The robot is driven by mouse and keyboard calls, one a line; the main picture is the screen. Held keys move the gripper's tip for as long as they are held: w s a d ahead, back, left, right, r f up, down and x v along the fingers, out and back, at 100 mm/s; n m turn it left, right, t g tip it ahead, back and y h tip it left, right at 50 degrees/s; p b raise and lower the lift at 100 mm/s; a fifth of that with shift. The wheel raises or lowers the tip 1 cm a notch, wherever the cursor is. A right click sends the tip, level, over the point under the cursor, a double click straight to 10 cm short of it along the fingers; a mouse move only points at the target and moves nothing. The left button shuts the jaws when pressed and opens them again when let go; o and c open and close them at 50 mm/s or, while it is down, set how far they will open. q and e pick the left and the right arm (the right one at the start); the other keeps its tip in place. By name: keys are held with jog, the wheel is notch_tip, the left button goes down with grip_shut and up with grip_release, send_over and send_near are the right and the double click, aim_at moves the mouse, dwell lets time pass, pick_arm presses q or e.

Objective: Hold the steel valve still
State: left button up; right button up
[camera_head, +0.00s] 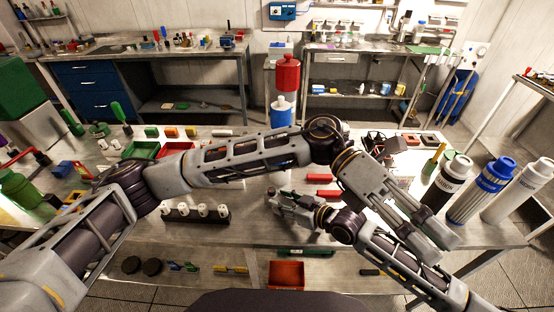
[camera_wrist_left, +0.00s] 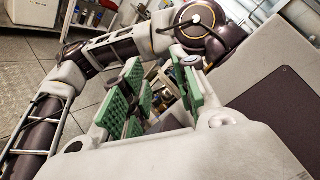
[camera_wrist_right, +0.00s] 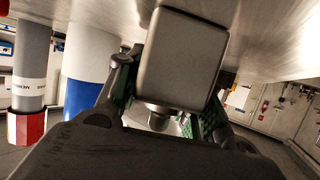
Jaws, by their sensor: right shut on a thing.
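My right gripper (camera_head: 280,200) is low over the middle of the bench in the head view. In the right wrist view its green-padded fingers (camera_wrist_right: 165,110) stand either side of a grey rounded block (camera_wrist_right: 180,60) with a shiny stub below, which appears to be the steel valve. The gripper is shut on it; the contact is partly hidden. My left gripper (camera_head: 448,238) reaches across above my right arm, well right of the valve. In the left wrist view its green pads (camera_wrist_left: 155,95) are apart with nothing seen gripped between them.
Three tall canisters (camera_head: 485,190) stand on the bench's right side. A black block with white fittings (camera_head: 198,213) lies left of my right gripper. Red parts (camera_head: 320,178) lie behind it. A red tray (camera_head: 286,275) is at the front. My arms cross closely at the right.

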pick_arm(q)
jog(key=w+a+f+t+y, duration=0.3)
jog(key=w+f+t, duration=0.25)
jog(key=f, duration=0.35)
jog(key=t+y, duration=0.8)
jog(key=t, duration=0.1)
send_over(272, 189)
jog(key=d, duration=0.2)
jog(key=shift+n, duration=0.4)
jog(key=f, duration=0.5)
jog(key=shift+a+f, duration=0.25)
jog(key=shift+f, duration=0.05)
jog(key=shift+f, duration=0.15)
jog(key=shift+a+f, duration=0.2)
jog(key=shift+f, duration=1.75)
jog(key=shift+a+f, duration=0.25)
jog(key=shift+f, duration=1.7)
jog(key=shift+a+f, duration=0.2)
jog(key=shift+f, duration=1.75)
